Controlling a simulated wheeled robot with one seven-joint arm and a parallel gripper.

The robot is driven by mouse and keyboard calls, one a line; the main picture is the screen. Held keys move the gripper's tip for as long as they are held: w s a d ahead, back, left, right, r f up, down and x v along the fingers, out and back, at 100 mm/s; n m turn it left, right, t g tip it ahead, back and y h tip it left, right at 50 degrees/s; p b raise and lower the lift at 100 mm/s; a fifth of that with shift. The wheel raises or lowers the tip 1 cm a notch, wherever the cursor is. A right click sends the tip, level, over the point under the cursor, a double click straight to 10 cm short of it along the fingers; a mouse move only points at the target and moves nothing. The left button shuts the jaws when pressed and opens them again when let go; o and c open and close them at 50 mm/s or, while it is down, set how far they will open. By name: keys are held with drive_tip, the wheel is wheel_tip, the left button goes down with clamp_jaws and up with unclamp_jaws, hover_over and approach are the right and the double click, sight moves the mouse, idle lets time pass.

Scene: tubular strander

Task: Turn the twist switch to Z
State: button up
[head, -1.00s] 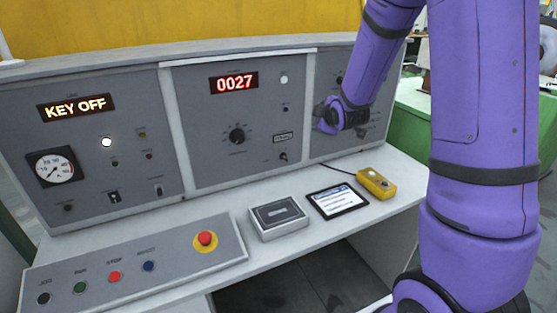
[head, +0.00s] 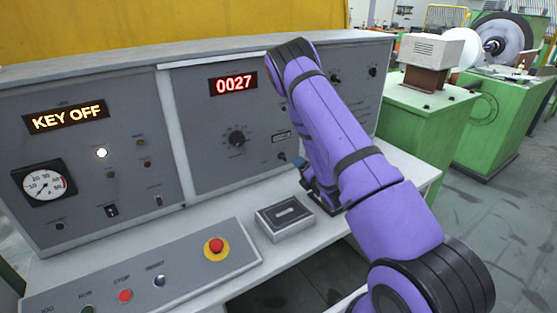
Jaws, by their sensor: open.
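The small lever switch (head: 282,156) sits low on the middle grey panel, under a small framed plate (head: 281,137). The labels are too small to read, so I cannot tell for sure that this is the twist switch or which way it points. My gripper (head: 304,172) is dark and mostly hidden behind my purple arm. It is open, just right of the lever switch and in front of the lower panel. It appears apart from the switch. A round black knob (head: 237,139) is further left on the same panel.
The red display (head: 233,84) reads 0027; the amber display (head: 66,117) reads KEY OFF. A grey box (head: 284,218) lies on the desk below my gripper. A red emergency button (head: 216,246) is on the front console. Two knobs (head: 334,76) (head: 373,72) show on the right panel.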

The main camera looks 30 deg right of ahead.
sight(283, 157)
drive_tip(key=shift+s+a+f+n+y, duration=0.2)
drive_tip(key=shift+s+f+n+y, duration=0.1)
drive_tip(key=shift+f+n, duration=0.25)
drive_tip(key=shift+w+f, duration=0.1)
drive_tip(key=shift+w, duration=0.1)
drive_tip(key=w, duration=1)
drive_tip(key=shift+w+a, duration=0.25)
drive_tip(key=c, duration=0.9)
